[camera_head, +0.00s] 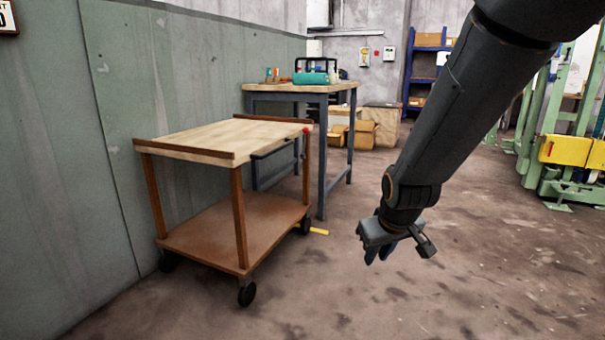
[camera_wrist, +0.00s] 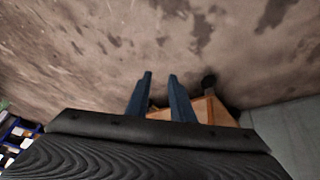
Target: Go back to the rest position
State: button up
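My gripper (camera_head: 377,258) hangs from my arm at the right of the middle in the head view, over open floor and pointing down. In the wrist view its two blue fingers (camera_wrist: 160,78) stand apart with a gap between them. Nothing is held between the fingers. No other object is named by the task.
A wooden cart (camera_head: 205,143) on black wheels stands against the green-grey wall at left. A workbench (camera_head: 322,90) with tools is behind it. Cardboard boxes (camera_head: 362,133), a blue shelf (camera_head: 408,70) and a green frame (camera_head: 545,130) stand farther back. Floor around my gripper is clear.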

jog(key=s+d+f+m+g, duration=0.1)
jog(key=s+f+m+g, duration=0.15)
jog(key=s, duration=1.25)
jog(key=s+a+r+n+g+y, duration=0.1)
jog(key=s+a+r+n+g, duration=0.15)
jog(key=s+a+r, duration=0.45)
jog(key=s+a+r+n+g+y, duration=0.1)
jog(key=s+a+r+n, duration=0.15)
jog(key=s+a, duration=0.85)
jog(key=d+r+m+p, duration=0.2)
jog(key=d+r+p, duration=0.4)
jog(key=r+p, duration=0.3)
jog(key=w+d+r+m+h+p, duration=0.1)
jog(key=d+r+p, duration=0.5)
jog(key=p, duration=1)
jog(key=d+r+m+h+p, duration=0.1)
jog(key=d+r+p, duration=0.5)
jog(key=r+p, duration=0.6)
jog(key=shift+w+d+r+m+p, duration=0.35)
jog(key=shift+d+r+m+p, duration=0.1)
jog(key=shift+m, duration=0.4)
